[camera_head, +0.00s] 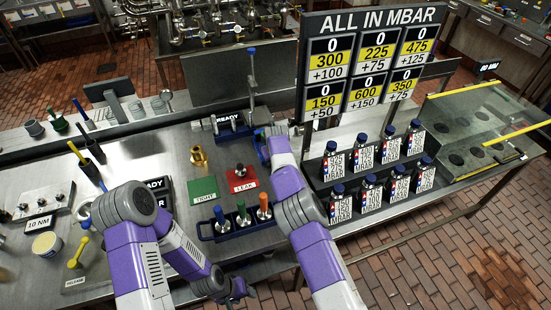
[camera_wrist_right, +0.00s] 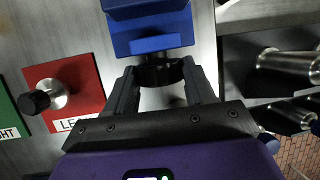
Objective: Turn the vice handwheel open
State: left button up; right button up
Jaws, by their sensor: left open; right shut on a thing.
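The blue vice (camera_head: 261,148) stands on the steel bench, mostly hidden behind my right arm in the head view. In the right wrist view the blue vice body (camera_wrist_right: 152,30) is at the top, with its black handwheel (camera_wrist_right: 160,73) at its near end. My right gripper (camera_wrist_right: 160,80) has a finger on each side of the handwheel and is shut on it. The handwheel cannot be made out in the head view. My left gripper (camera_head: 236,290) is open and empty, low in the picture in front of the bench's near edge, well away from the vice.
A red LEAK mat (camera_head: 247,184) holding a fitting and a green TIGHT mat (camera_head: 202,185) lie left of my right arm. A blue rack (camera_head: 225,232) with coloured-topped parts is nearby. Several labelled bottles (camera_head: 367,190) stand right, below a pressure board (camera_head: 366,60).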

jog(key=shift+c, duration=0.2)
jog(key=shift+a+f+h+b, duration=0.1)
jog(key=shift+f+h+b, duration=0.05)
jog(key=shift+h+b, duration=0.3)
jog(key=h+b, duration=0.1)
jog(key=b, duration=0.1)
jog(key=t+h+b, duration=0.1)
jog(key=b, duration=0.2)
jog(key=n+h+b, duration=0.1)
jog(key=b, duration=0.1)
jog(key=shift+s+a+f+t+h+b, duration=0.15)
jog(key=shift+a+f+t+h+b, duration=0.15)
jog(key=shift+t+h+b, duration=0.1)
jog(key=shift+r+h+b, duration=0.1)
jog(key=shift+h+b, duration=0.65)
jog(key=shift+b, duration=0.35)
jog(key=o, duration=1.1)
jog(key=shift+c, duration=0.2)
jog(key=shift+s, duration=0.1)
jog(key=shift+r+t, duration=0.1)
jog(key=shift+t, duration=0.2)
